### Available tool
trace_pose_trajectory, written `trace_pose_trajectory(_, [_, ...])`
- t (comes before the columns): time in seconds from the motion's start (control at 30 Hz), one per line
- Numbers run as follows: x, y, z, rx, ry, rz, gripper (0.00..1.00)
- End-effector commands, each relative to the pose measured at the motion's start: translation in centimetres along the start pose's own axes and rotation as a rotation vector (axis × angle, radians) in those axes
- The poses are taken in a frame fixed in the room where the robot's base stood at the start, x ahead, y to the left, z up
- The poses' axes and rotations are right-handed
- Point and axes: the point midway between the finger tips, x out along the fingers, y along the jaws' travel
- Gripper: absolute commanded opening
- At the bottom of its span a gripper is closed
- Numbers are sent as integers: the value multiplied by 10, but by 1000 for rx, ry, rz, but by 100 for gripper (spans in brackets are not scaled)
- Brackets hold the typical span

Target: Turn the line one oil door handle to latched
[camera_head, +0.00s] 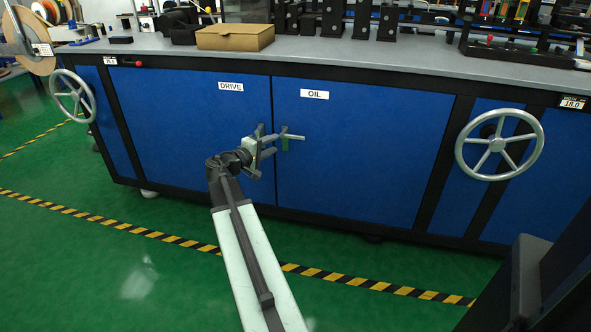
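The blue oil door (362,150) carries a white OIL label and fills the middle of the cabinet front. Its handle (293,137) is a small pale grey lever near the door's left edge, lying roughly level, with a green mark (285,146) just below it. My gripper (271,145) is just left of this handle, in front of the seam between the doors. Its two fingers look apart, with nothing clearly held between them. Whether a finger touches the handle cannot be told. The gripper hides part of the drive door's right edge.
The blue drive door (190,120) is on the left. Grey handwheels stand out at the left (72,96) and right (499,145) of the cabinet. A cardboard box (235,38) sits on the grey worktop (330,50). Green floor with a striped line (150,234) is clear in front.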

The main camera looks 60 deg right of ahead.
Motion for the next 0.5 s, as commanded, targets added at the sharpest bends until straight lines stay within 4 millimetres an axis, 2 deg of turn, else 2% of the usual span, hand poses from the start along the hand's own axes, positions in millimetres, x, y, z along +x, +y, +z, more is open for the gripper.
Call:
trace_pose_trajectory(0.03, [19,-23,8,-20,-5,40,36])
trace_pose_trajectory(0.13, [37,-21,16,-58,-7,104,36])
trace_pose_trajectory(0.5, [52,-10,19,-83,-7,141,36])
